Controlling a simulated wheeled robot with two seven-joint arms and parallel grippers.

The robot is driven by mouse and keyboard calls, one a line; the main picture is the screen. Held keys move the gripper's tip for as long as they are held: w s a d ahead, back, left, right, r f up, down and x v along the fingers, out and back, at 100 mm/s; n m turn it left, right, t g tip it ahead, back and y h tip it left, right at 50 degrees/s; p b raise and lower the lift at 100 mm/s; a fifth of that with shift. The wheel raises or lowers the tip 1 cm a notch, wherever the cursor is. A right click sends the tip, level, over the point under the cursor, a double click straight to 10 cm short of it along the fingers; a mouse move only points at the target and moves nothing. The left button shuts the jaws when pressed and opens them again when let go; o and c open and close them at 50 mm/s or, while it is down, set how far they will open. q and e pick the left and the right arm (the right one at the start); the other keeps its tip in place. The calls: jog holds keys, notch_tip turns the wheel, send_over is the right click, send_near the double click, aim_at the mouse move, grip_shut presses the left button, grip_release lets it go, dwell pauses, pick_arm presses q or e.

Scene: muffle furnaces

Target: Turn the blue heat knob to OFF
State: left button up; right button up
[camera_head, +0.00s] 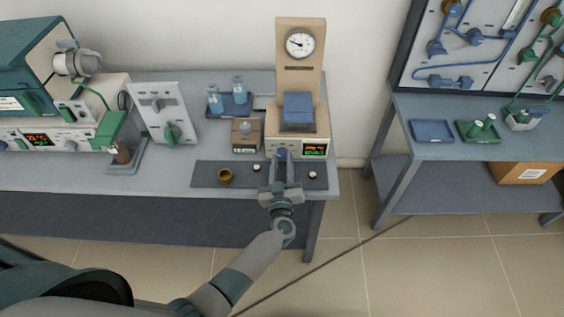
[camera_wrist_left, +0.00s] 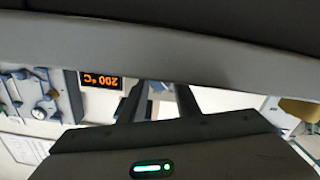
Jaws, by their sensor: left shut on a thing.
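The blue heat knob (camera_head: 282,154) is on the front of the beige unit with a round dial gauge (camera_head: 300,43), left of a small lit display (camera_head: 314,149). My left gripper (camera_head: 283,163) reaches the front of this unit with its fingers shut on the knob, which they partly hide. In the left wrist view my fingers (camera_wrist_left: 158,104) point at a pale surface, and an orange display (camera_wrist_left: 101,80) reads about 200 °C. The knob's pointer and its OFF mark cannot be made out. My right gripper is not in view.
A dark mat (camera_head: 207,176) below the unit holds a brass cup (camera_head: 225,176) and small white pieces. A brown box (camera_head: 246,135) and a blue tray of bottles (camera_head: 229,106) stand left of the unit. A second table (camera_head: 400,151) stands across a floor gap to the right.

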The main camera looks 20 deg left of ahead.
pick_arm(q)
jog(key=n, duration=0.4)
jog(key=shift+b, duration=0.4)
jog(key=shift+n+b, duration=0.4)
jog(key=shift+n, duration=1.5)
jog(key=o, duration=1)
jog(key=shift+o, duration=0.2)
jog(key=shift+s, duration=0.1)
jog(key=shift+f, duration=0.15)
